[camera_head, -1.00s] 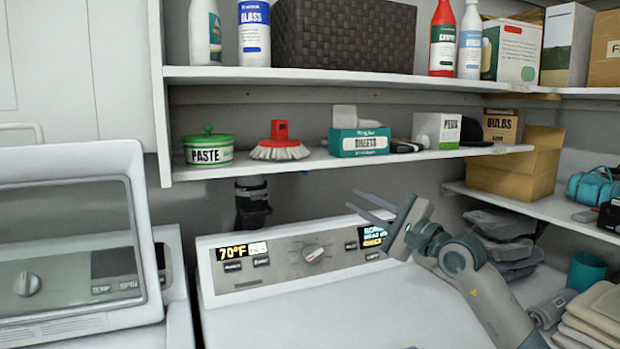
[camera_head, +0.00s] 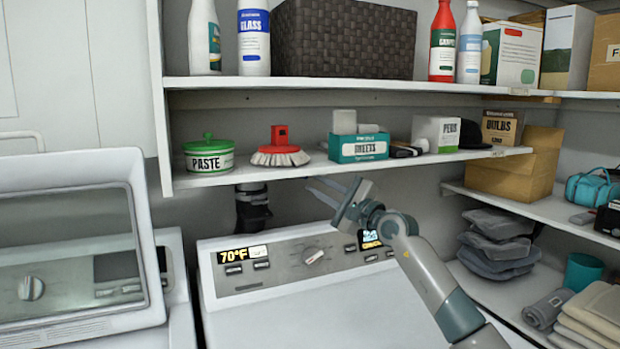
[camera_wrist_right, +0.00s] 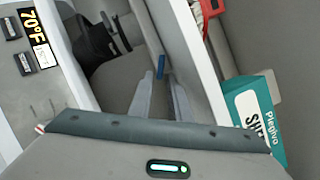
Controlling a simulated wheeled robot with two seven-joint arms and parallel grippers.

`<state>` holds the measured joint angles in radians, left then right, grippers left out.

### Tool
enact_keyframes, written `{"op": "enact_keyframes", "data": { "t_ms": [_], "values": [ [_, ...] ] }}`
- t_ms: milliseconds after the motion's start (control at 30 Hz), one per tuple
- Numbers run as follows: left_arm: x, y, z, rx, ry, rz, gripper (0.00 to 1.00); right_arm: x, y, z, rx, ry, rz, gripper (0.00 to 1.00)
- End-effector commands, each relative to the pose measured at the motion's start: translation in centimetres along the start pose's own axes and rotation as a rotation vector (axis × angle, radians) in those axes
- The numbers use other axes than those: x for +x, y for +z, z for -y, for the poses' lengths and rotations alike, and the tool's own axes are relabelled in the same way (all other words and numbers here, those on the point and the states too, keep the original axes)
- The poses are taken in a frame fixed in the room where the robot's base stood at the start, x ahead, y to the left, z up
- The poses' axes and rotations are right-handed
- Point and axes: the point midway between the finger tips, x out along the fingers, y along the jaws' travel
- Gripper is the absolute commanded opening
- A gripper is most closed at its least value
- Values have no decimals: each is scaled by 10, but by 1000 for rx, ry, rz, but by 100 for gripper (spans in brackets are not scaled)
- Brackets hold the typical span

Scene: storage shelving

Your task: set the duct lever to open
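The dark duct (camera_head: 252,212) stands upright against the wall behind the dryer, under the lower shelf. It shows at upper left in the right wrist view (camera_wrist_right: 92,40), with a thin dark piece (camera_wrist_right: 117,32) beside it that may be its lever. The lever's position cannot be read. My right gripper (camera_head: 318,190) is above the dryer's control panel, just under the shelf edge, pointing left toward the duct and apart from it. In the right wrist view its two fingers (camera_wrist_right: 163,92) are apart with nothing between them. My left gripper is out of view.
The lower shelf (camera_head: 225,178), close above my right gripper, holds a paste tub (camera_head: 209,154), a red-handled brush (camera_head: 280,150) and a sheets box (camera_head: 358,147). The dryer (camera_head: 330,310) is below, with a knob (camera_head: 313,256). A washer's raised lid (camera_head: 70,240) is at left.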

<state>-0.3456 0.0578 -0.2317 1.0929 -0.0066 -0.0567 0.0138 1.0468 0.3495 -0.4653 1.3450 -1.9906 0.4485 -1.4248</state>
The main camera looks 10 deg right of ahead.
Motion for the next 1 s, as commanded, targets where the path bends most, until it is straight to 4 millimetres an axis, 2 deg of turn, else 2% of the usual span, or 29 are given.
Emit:
{"op": "enact_keyframes", "data": {
  "t_ms": [100, 300, 733, 800, 1000],
  "values": [
    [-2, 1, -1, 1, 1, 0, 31, 16, 1, 1, 3, -1, 0, 17],
    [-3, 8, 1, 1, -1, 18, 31, 32, 0, 0, 1, -1, 0, 17],
    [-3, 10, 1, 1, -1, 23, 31, 37, 0, 0, 0, -1, 0, 17],
    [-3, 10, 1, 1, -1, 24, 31, 37, 0, 0, 0, -1, 0, 0],
    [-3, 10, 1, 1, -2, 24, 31, 37, 0, 0, 0, -1, 0, 0]
  ]
}}
